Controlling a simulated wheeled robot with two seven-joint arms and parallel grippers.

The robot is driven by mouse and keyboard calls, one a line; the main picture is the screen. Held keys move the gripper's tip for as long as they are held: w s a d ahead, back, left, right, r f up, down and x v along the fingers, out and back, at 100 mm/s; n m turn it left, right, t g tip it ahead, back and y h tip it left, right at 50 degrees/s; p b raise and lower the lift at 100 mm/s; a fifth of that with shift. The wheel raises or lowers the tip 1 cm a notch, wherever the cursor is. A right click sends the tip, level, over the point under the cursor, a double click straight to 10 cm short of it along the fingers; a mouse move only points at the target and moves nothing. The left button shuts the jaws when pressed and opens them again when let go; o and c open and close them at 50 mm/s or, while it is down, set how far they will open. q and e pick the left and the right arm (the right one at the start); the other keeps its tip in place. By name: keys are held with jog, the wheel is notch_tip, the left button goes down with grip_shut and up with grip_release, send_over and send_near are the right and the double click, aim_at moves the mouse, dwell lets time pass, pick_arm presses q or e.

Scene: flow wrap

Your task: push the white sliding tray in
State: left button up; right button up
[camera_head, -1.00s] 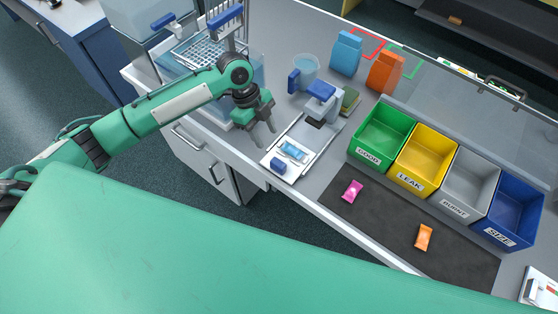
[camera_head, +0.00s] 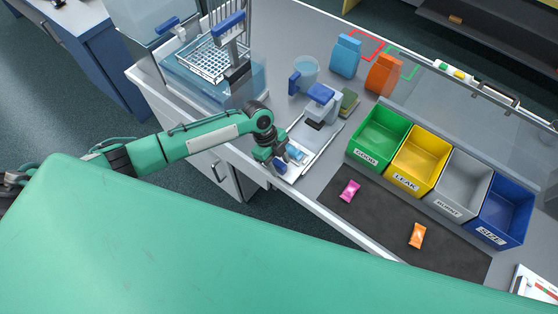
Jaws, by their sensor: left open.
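The white sliding tray (camera_head: 308,159) sticks out toward the front edge of the counter from under a grey device with a blue handle (camera_head: 319,101). A light blue packet (camera_head: 296,152) lies on the tray, partly hidden by my gripper. The tray's blue front grip (camera_head: 281,166) is mostly hidden behind my fingers. My left gripper (camera_head: 285,163) is open, pointing down at the front end of the tray, close to the blue grip. I cannot tell if it touches. My right gripper is not in view.
Green (camera_head: 378,138), yellow (camera_head: 417,160), grey (camera_head: 458,182) and blue (camera_head: 500,210) bins stand to the right. A pink packet (camera_head: 349,190) and an orange packet (camera_head: 417,235) lie on the dark mat (camera_head: 375,222). A water bath with a rack (camera_head: 205,80) stands at the back left.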

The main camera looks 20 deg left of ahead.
aim_at(297, 150)
pick_arm(q)
jog(key=shift+f, duration=0.2)
jog(key=shift+c, duration=0.3)
grip_shut()
jog(key=w+d+b, duration=0.1)
jog(key=w, duration=0.1)
jog(key=w+d+b, duration=0.1)
jog(key=w+b, duration=0.1)
jog(key=w, duration=0.1)
jog(key=w+d+b, duration=0.1)
jog(key=w+b, duration=0.1)
jog(key=shift+w+f, duration=0.15)
jog(key=shift+w, duration=0.35)
jog(key=shift+r, duration=0.2)
jog(key=shift+o, duration=0.3)
grip_release()
